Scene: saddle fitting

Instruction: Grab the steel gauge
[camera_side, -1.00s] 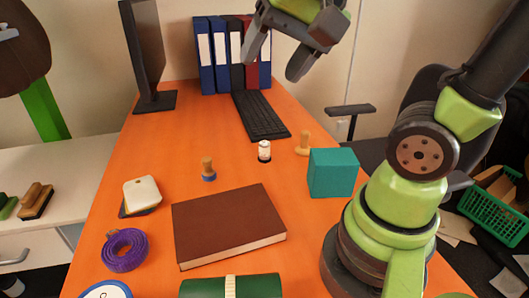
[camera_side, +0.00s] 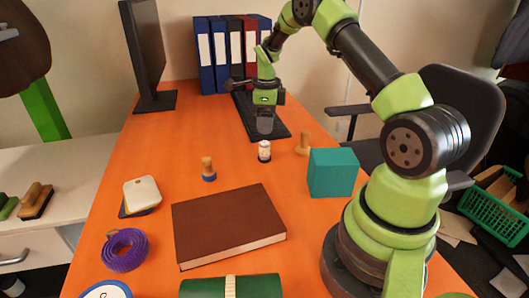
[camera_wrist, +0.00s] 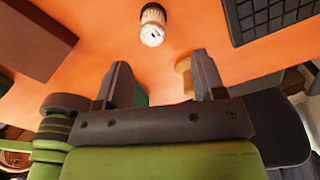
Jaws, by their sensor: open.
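No thing is plainly marked as a steel gauge. A small upright cylinder (camera_side: 264,151), whitish with a dark band at its foot, stands on the orange desk. In the wrist view the cylinder (camera_wrist: 152,28) shows a pale round face with dark marks; I cannot tell if it is the gauge. My gripper (camera_side: 264,124) points down above the desk near the keyboard, appearing just above the cylinder in the side view. In the wrist view my gripper (camera_wrist: 163,78) has its two fingers apart, with nothing held between them. The cylinder lies beyond the fingertips.
A wooden-handled stamp (camera_side: 303,144) and a teal box (camera_side: 333,173) stand to the right. Another stamp (camera_side: 208,170) stands left. A brown book (camera_side: 228,226) lies in front, a black keyboard (camera_side: 243,118) behind. Binders (camera_side: 222,58) line the back. Desk around the cylinder is clear.

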